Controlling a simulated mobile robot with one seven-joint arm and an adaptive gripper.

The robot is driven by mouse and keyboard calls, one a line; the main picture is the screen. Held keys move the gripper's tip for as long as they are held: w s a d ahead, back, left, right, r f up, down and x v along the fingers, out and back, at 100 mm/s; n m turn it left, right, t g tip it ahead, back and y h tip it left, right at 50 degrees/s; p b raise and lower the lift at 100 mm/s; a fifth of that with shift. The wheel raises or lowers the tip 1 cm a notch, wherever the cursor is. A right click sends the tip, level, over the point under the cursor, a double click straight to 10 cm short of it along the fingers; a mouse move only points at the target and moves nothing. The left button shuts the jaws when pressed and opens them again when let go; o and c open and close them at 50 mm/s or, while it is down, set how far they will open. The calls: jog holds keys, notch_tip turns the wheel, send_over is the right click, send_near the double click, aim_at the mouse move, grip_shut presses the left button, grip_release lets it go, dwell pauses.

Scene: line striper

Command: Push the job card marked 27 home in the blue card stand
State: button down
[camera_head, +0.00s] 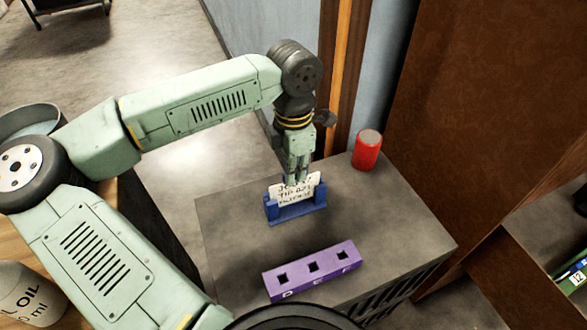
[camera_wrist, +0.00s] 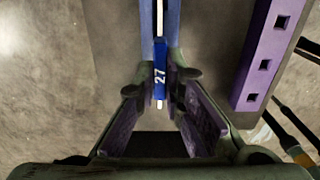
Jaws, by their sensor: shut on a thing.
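The white job card (camera_head: 292,193) stands upright in the blue card stand (camera_head: 293,211) on the grey cabinet top, with handwriting on its face. My gripper (camera_head: 298,178) is above the stand, shut on the card's upper edge. In the wrist view the card (camera_wrist: 160,18) is seen edge-on, with a blue tab marked 27 between my fingertips (camera_wrist: 161,85). The blue stand (camera_wrist: 147,35) lies along both sides of the card. How deep the card sits in its slot is hidden.
A purple block (camera_head: 312,270) with square holes lies in front of the stand; it also shows in the wrist view (camera_wrist: 264,65). A red can (camera_head: 367,150) stands behind right, near the wall and brown panel. The cabinet top (camera_head: 385,225) is clear at right.

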jog(key=shift+f+b, duration=0.95)
jog(key=shift+b, duration=0.1)
jog(key=c, duration=1.6)
grip_release()
jog(key=shift+r, duration=0.1)
jog(key=o, duration=0.3)
jog(key=shift+r, duration=0.15)
jog(key=shift+r+p, duration=1.7)
jog(key=shift+r, duration=1.65)
